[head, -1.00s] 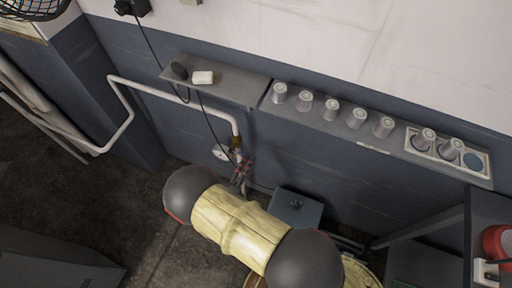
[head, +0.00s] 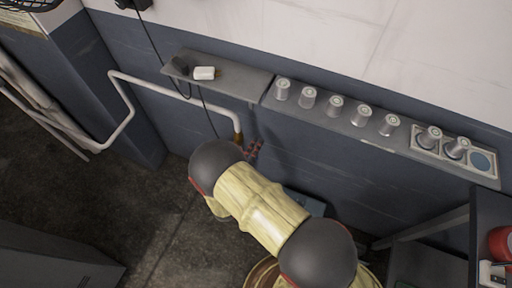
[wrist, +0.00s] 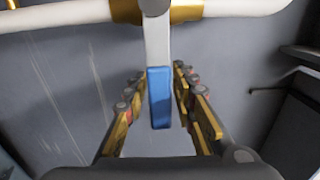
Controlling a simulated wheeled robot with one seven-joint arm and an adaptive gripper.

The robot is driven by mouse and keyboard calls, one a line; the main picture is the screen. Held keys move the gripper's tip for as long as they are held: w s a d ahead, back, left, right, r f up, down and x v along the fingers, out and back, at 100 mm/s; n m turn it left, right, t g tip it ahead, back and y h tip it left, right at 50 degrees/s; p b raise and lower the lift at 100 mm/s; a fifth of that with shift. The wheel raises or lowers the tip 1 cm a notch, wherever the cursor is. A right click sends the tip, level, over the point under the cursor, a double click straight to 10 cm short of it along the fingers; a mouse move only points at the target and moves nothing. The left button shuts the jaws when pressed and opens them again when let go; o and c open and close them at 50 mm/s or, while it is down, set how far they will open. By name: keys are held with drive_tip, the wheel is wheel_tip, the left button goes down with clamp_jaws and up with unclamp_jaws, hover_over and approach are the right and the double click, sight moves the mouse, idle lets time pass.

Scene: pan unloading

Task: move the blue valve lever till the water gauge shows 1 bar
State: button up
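The blue valve lever (wrist: 160,98) hangs from a brass fitting on the white pipe in the wrist view, its blue grip pointing down. My gripper (wrist: 159,82) is open, with one finger on each side of the blue grip. A narrow gap shows on both sides, so the fingers do not visibly press on it. In the head view, only reddish parts of my gripper (head: 253,149) show beside the lower pipe end; my arm hides the lever. The water gauge is hidden there, so its reading cannot be seen.
The white pipe (head: 170,89) runs along the blue-grey wall to a brass fitting (head: 238,138). A grey shelf (head: 235,78) with a white block is above. A long ledge (head: 405,150) to the right carries several metal cups.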

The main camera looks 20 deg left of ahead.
clamp_jaws()
idle(0.7)
